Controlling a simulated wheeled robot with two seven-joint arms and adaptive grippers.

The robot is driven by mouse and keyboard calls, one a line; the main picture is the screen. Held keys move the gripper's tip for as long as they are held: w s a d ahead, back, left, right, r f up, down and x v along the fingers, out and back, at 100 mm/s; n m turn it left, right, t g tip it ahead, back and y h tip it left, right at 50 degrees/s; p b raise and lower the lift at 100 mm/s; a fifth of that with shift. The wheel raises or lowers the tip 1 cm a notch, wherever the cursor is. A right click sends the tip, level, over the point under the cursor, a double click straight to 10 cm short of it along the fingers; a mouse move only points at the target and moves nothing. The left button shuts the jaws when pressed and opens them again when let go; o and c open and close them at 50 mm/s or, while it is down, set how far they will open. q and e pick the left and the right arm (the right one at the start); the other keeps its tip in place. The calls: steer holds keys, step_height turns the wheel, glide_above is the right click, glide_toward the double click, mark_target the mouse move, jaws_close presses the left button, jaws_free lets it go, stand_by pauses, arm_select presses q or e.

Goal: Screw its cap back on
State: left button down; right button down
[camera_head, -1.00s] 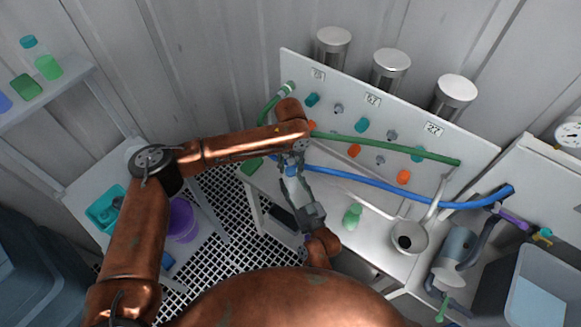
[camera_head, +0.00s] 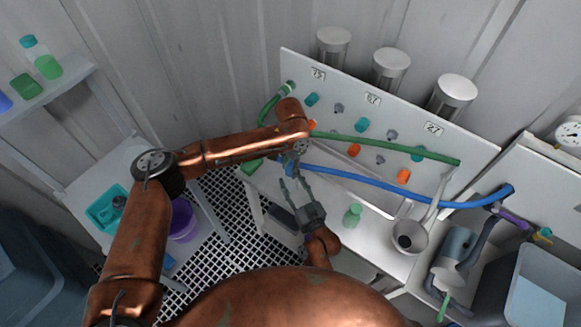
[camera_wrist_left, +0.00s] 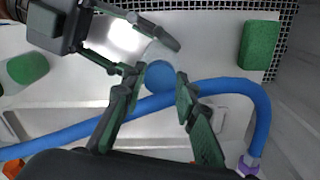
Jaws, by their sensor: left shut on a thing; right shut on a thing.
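In the left wrist view a round blue cap (camera_wrist_left: 160,76) sits between the fingertips of my left gripper (camera_wrist_left: 159,88), which is shut on it. My right gripper (camera_wrist_left: 143,55) reaches in from the upper left of that view, its fingers spread around a pale, bright shape that looks like a clear bottle (camera_wrist_left: 116,36). The bottle's outline is hard to make out, and I cannot tell whether cap and bottle touch. In the head view my right gripper (camera_head: 294,186) points up toward my left gripper (camera_head: 292,163) above the bench; the cap and bottle do not show clearly there.
A blue hose (camera_head: 380,188) runs close beside the grippers. A green hose (camera_head: 390,148) crosses the panel (camera_head: 460,143). A green bottle (camera_head: 352,214) and a grey funnel cup (camera_head: 409,237) stand on the bench. A green sponge (camera_wrist_left: 260,45) lies near the bench edge.

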arm_select(q)
steer(key=m, duration=1.1)
steer(key=c, duration=1.4)
jaws_free()
steer(key=shift+c, duration=0.2)
steer(key=shift+r, duration=0.1)
step_height(320, 180, up, 12)
